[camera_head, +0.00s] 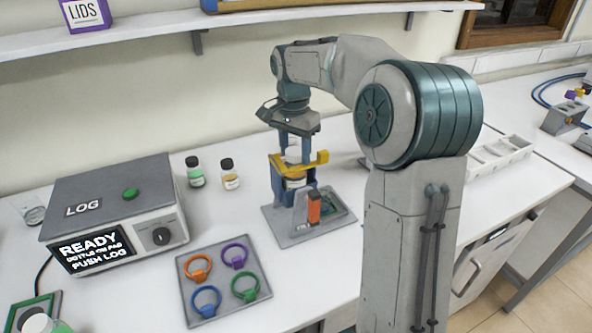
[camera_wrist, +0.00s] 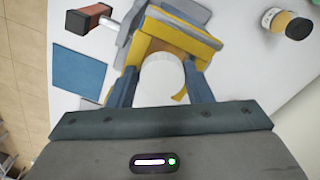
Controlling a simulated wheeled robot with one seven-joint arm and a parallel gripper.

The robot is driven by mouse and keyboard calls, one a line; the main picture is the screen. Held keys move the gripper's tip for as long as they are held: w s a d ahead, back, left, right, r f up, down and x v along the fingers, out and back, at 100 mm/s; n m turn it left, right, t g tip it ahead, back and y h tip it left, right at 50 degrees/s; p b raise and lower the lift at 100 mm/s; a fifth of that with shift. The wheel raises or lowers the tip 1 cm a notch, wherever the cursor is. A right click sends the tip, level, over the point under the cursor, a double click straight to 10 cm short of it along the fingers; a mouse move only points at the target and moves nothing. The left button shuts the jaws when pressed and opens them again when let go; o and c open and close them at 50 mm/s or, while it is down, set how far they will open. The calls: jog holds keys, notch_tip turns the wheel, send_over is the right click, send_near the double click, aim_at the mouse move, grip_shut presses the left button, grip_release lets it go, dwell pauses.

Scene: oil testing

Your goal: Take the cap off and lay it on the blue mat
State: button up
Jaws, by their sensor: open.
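A white round cap (camera_wrist: 162,80) shows between the two fingers of my gripper (camera_wrist: 163,92) in the wrist view. The fingers stand on either side of it, and I cannot tell whether they touch it. In the head view my gripper (camera_head: 293,140) points down over the cap (camera_head: 293,155), which sits on top of a bottle (camera_head: 296,183) in a clamp stand with a yellow jaw (camera_head: 312,161). The gripper is open. The blue mat (camera_wrist: 80,72) lies flat and bare at the left of the wrist view; my arm seems to hide it in the head view.
The stand's orange-red handle (camera_head: 314,208) sticks up at its front. Two small bottles, green (camera_head: 195,173) and amber (camera_head: 229,175), stand left of it. A log machine (camera_head: 115,215) and a tray of coloured rings (camera_head: 222,280) are further left. A white divided tray (camera_head: 500,155) lies right.

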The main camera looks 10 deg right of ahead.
aim_at(295, 150)
jog(key=shift+a+f, duration=0.15)
jog(key=shift+f, duration=0.1)
jog(key=r+p, duration=0.1)
jog(key=r, duration=0.1)
jog(key=r+p, duration=0.4)
jog(key=shift+w, duration=0.25)
jog(key=shift+r+p, duration=1)
jog(key=shift+r, duration=0.15)
jog(key=shift+f, duration=0.1)
jog(key=shift+s, duration=0.1)
jog(key=s+f+n+t+b, duration=0.1)
jog(key=s+f+n, duration=0.1)
jog(key=s, duration=0.7)
jog(key=s+f+n+t+b, duration=0.1)
jog(key=s+n, duration=0.3)
jog(key=s, duration=0.5)
jog(key=s+f+n+t+b, duration=0.1)
jog(key=s+f+n+t, duration=0.1)
jog(key=s, duration=0.7)
jog(key=shift+d+f+n, duration=0.2)
jog(key=shift+f+n, duration=0.4)
jog(key=shift+n, duration=0.3)
